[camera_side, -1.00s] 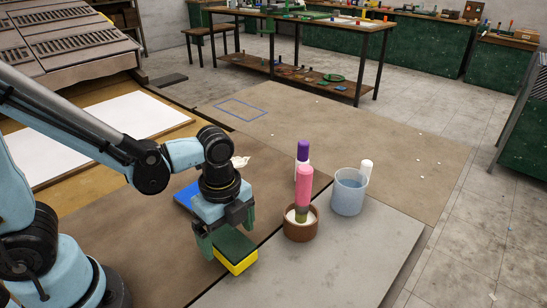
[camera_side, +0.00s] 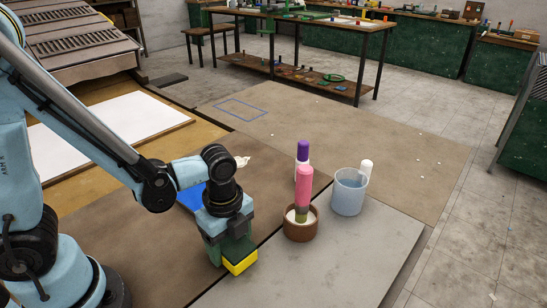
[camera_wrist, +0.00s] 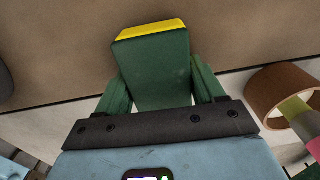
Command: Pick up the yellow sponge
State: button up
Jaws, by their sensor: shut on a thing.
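The yellow sponge (camera_side: 240,263) has a dark green top and lies low at the seam between the brown and grey boards. In the wrist view its green face (camera_wrist: 155,75) fills the space between the fingers, with a yellow edge (camera_wrist: 150,29) at the far end. My gripper (camera_side: 231,252) points down over the sponge and is shut on it, with a green finger at each side. It also shows in the wrist view (camera_wrist: 158,92). Whether the sponge still touches the surface cannot be told.
A brown pot (camera_side: 300,230) with a pink-topped tool (camera_side: 304,182) stands right of my gripper. A blue sheet (camera_side: 190,197) lies behind. The grey board in front is clear.

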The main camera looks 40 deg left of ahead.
aim_at(229, 241)
jog(key=shift+c, duration=0.4)
jog(key=shift+r, duration=0.1)
jog(key=shift+r, duration=0.85)
notch_tip(229, 241, up, 2)
jog(key=shift+s+d+r, duration=0.15)
jog(key=shift+r, duration=0.1)
jog(key=s+d+r, duration=0.6)
jog(key=s+d, duration=0.1)
jog(key=s, duration=0.1)
jog(key=shift+s+d+r, duration=0.15)
jog(key=shift+d+r, duration=0.15)
